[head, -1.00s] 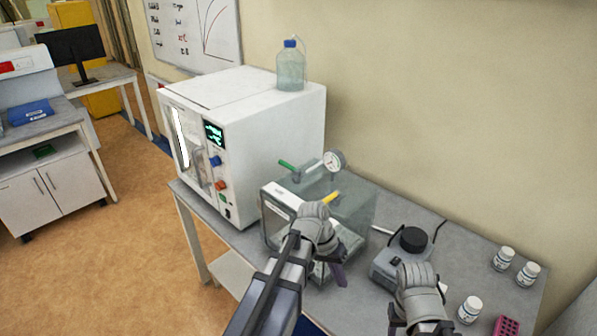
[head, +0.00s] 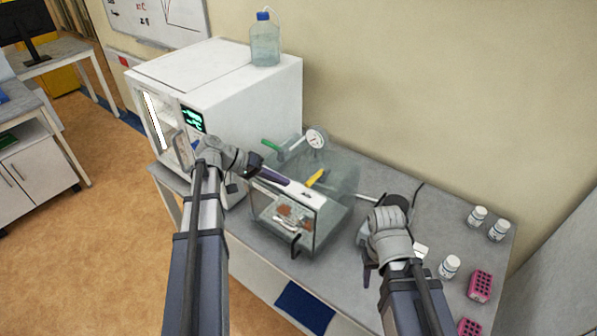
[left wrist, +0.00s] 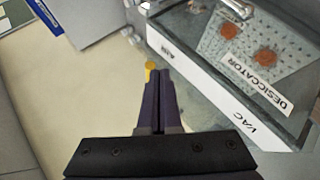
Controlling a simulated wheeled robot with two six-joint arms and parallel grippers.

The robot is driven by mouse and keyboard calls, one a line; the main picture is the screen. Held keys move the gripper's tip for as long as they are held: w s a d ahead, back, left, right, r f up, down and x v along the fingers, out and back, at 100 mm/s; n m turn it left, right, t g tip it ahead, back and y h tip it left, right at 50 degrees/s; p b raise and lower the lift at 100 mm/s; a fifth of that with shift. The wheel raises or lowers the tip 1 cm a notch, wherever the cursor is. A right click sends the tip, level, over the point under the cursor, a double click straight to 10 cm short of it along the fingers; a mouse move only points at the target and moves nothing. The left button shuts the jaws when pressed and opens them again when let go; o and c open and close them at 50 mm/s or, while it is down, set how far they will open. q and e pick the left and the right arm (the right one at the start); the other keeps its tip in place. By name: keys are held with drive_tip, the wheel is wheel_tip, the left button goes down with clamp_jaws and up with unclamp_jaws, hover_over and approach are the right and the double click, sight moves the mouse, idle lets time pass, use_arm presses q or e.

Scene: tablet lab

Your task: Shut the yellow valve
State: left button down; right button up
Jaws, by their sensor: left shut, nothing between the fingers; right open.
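The yellow valve (head: 316,179) has a lever handle on top of the clear desiccator box (head: 345,185). The handle lies slanted in the head view. In the left wrist view, a small part of the yellow handle (left wrist: 150,68) shows at the left edge of my fingertips; the rest is hidden. My left gripper (head: 284,179) is shut and empty, its purple fingers pointing at the yellow handle from the left. I cannot tell whether they touch it. My right gripper (head: 367,272) is open, low on the right beside the box.
A green valve (head: 270,145) and a round gauge (head: 316,138) stand at the back of the box. A white oven (head: 255,90) with a bottle (head: 265,42) on it is behind left. White jars (head: 449,266) and pink racks (head: 480,285) stand at the right.

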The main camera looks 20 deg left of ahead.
use_arm(q)
drive_tip(key=w+a+r+t+h, duration=0.2)
drive_tip(key=a+r, duration=0.3)
drive_tip(key=a, duration=0.2)
drive_tip(key=b, duration=0.4)
approach(315, 178)
drive_tip(key=w, duration=0.2)
drive_tip(key=w+d, duration=0.1)
drive_tip(key=w, duration=0.1)
drive_tip(key=shift+w+f, duration=0.1)
drive_tip(key=shift+f, duration=0.2)
drive_tip(key=shift+s+d+f+b, duration=0.2)
drive_tip(key=shift+d+f+b, duration=0.15)
drive_tip(key=shift+d, duration=0.1)
drive_tip(key=shift+s+d+f+b, duration=0.25)
drive_tip(key=shift+d+f, duration=0.05)
drive_tip(key=shift+d, duration=0.1)
drive_tip(key=shift+s+d+f, duration=0.15)
drive_tip(key=shift+d+f, duration=0.1)
drive_tip(key=shift+d, duration=0.3)
drive_tip(key=shift+t, duration=0.3)
